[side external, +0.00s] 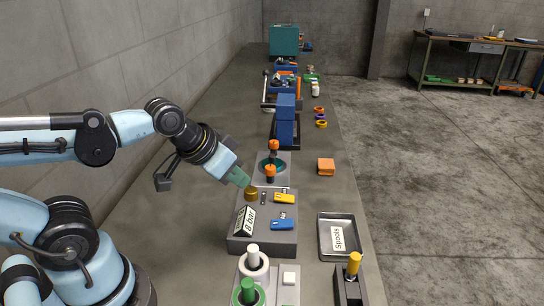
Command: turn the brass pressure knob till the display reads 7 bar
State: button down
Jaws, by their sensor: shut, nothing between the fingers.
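The brass pressure knob (251,194) stands upright on a grey block (262,240) on the bench. A tilted white display (245,221) on the same block, in front of the knob, reads 8 bar. My gripper (247,184), with green fingers, reaches down from the upper left and is shut and empty. Its tips are right at the top of the knob; I cannot tell whether they touch it.
A yellow switch (284,198) and a blue switch (282,225) sit on the block to the right. An orange-topped part (270,173) stands close behind the knob. A tray labelled Spools (325,255) lies to the right. Bench room is free at the right rear.

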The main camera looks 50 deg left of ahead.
aim_at(250, 190)
jog(key=c, duration=1.8)
grip_release()
jog(key=shift+o, duration=2.3)
jog(key=shift+w+a+r, duration=0.15)
jog(key=shift+w+r, duration=0.05)
jog(key=o, duration=0.6)
jog(key=w+a+r+g, duration=0.3)
jog(key=w+g, duration=0.1)
jog(key=g, duration=0.1)
jog(key=shift+w+a+r+g, duration=0.15)
jog(key=shift+w+a+g, duration=0.05)
jog(key=shift+w+g, duration=0.2)
jog(key=shift+g, duration=0.7)
jog(key=f, duration=0.8)
jog(key=w+a+f, duration=0.1)
jog(key=f, duration=0.3)
jog(key=c, duration=1)
